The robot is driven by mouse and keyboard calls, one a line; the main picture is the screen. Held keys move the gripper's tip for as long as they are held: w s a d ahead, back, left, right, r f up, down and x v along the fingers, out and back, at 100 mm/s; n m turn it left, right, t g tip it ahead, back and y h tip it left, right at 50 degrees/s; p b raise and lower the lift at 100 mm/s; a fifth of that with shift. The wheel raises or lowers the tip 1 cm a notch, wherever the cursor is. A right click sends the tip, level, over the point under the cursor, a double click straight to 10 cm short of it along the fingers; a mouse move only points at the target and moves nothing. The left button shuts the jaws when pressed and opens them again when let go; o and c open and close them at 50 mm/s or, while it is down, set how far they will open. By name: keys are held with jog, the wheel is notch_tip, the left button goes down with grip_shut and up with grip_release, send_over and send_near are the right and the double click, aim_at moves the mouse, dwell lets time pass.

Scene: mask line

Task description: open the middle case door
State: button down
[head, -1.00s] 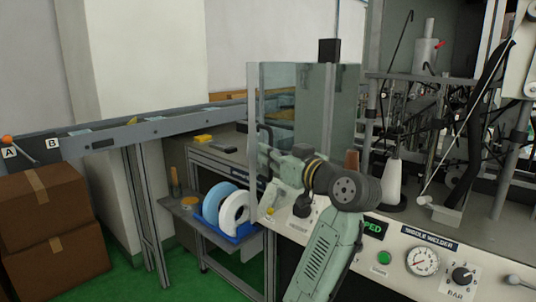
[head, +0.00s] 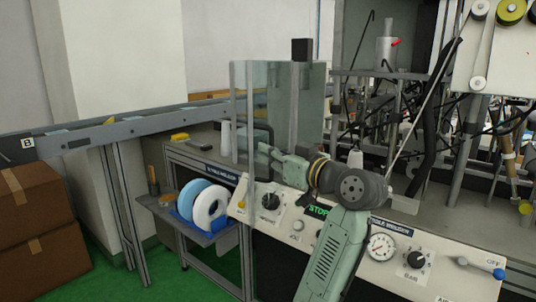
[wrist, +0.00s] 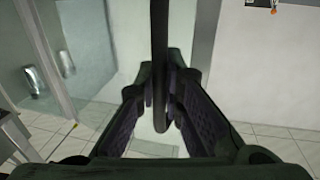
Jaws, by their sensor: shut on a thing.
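The case door is a clear, slightly green panel (head: 243,100) that stands above the front of the control panel, left of centre in the head view. It has a dark handle (head: 268,128), which also shows in the wrist view as a dark upright bar (wrist: 159,40). My gripper (head: 264,148) is shut on this handle, with one finger on each side of the bar in the wrist view. The door stands out at an angle to the machine front. My wrist and forearm hide part of the control panel.
The control panel (head: 300,226) with knobs and a gauge (head: 382,247) lies close under my arm. A shelf (head: 200,232) with white and blue spools (head: 208,206) is at left. Stacked cardboard boxes (head: 35,205) stand farther left. Green floor (head: 105,265) shows between them.

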jog(key=shift+a+f, duration=0.1)
jog(key=c, duration=1.7)
grip_release()
jog(key=v, duration=1.2)
jog(key=shift+s, duration=0.1)
